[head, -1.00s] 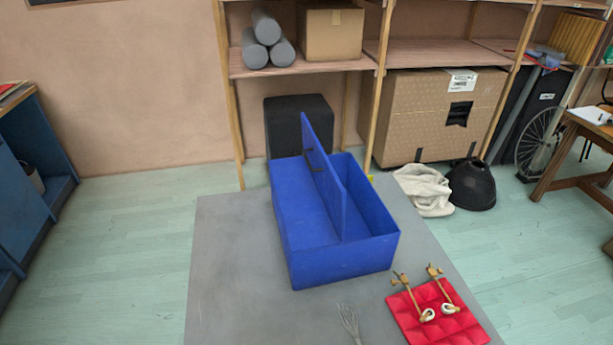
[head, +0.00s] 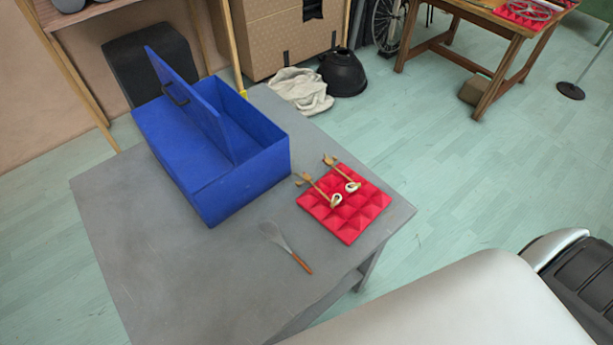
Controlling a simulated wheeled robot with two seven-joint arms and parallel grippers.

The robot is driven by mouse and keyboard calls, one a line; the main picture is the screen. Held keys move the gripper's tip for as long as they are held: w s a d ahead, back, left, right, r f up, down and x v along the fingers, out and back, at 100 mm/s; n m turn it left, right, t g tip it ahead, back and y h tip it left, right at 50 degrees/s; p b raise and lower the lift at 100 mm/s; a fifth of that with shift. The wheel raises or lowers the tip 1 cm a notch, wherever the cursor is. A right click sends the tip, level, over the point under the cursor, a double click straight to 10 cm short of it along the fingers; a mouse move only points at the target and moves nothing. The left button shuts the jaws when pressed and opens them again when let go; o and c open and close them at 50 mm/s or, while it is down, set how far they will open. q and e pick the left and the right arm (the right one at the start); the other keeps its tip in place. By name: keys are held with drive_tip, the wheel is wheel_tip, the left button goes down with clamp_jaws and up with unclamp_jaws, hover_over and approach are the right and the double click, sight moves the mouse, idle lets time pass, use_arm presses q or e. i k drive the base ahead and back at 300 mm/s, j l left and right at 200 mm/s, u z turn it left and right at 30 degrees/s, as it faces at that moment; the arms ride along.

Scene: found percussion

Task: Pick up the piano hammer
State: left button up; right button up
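Two piano hammers, with thin tan wooden shanks and whitish rounded ends, lie side by side on a red padded mat. One piano hammer (head: 320,188) is on the left and the other piano hammer (head: 342,173) is on the right. Their whitish ends point toward the lower right, and their other ends reach the mat's far edge. The red mat (head: 352,224) has a bumpy surface and lies near the right corner of the grey table (head: 150,240). Neither gripper is in view. A pale part of my own body fills the bottom right.
A blue box (head: 245,182) with a raised upright panel stands on the table, left of the mat. A whisk (head: 285,245) with an orange-red handle lies in front of the mat. A white cloth (head: 300,92) and black bucket-like object (head: 343,73) are on the floor behind.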

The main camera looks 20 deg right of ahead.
sight(336, 198)
drive_tip(key=k+l+z, duration=0.15)
drive_tip(key=z, duration=0.25)
drive_tip(key=k+l+z, duration=0.1)
drive_tip(key=l+z, duration=0.25)
drive_tip(key=k+l+z, duration=0.1)
drive_tip(key=l+z, duration=0.15)
drive_tip(key=z, duration=0.15)
